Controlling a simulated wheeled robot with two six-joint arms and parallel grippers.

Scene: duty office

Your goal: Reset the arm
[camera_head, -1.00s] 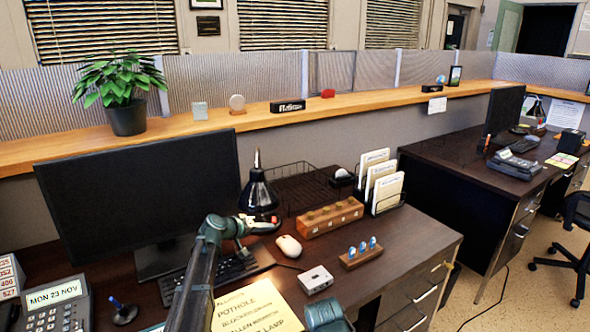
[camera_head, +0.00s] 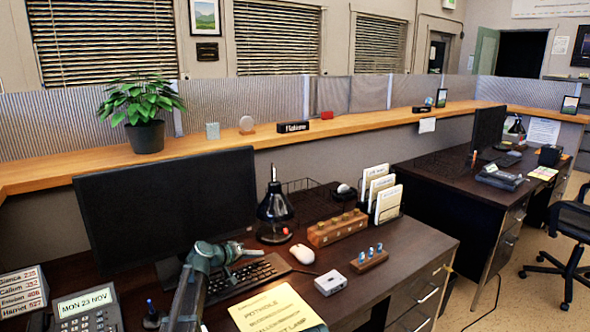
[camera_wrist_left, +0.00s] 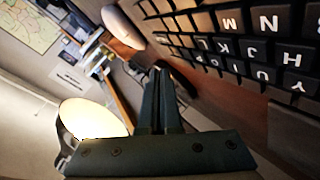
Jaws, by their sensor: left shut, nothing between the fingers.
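My left arm comes in from the bottom of the head view. Its gripper (camera_head: 246,250) is over the desk, just above the far edge of the black keyboard (camera_head: 262,274). In the left wrist view the two dark fingers (camera_wrist_left: 161,98) are together with nothing between them. The keyboard keys (camera_wrist_left: 235,45) are close beside them, and the white mouse (camera_wrist_left: 122,27) is beyond the keyboard. Whether the gripper touches the keyboard cannot be told. My right gripper is not in view.
A black desk lamp (camera_head: 275,212) stands just beyond my gripper; its lit shade shows in the wrist view (camera_wrist_left: 92,119). A large monitor (camera_head: 170,205) is behind my arm.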

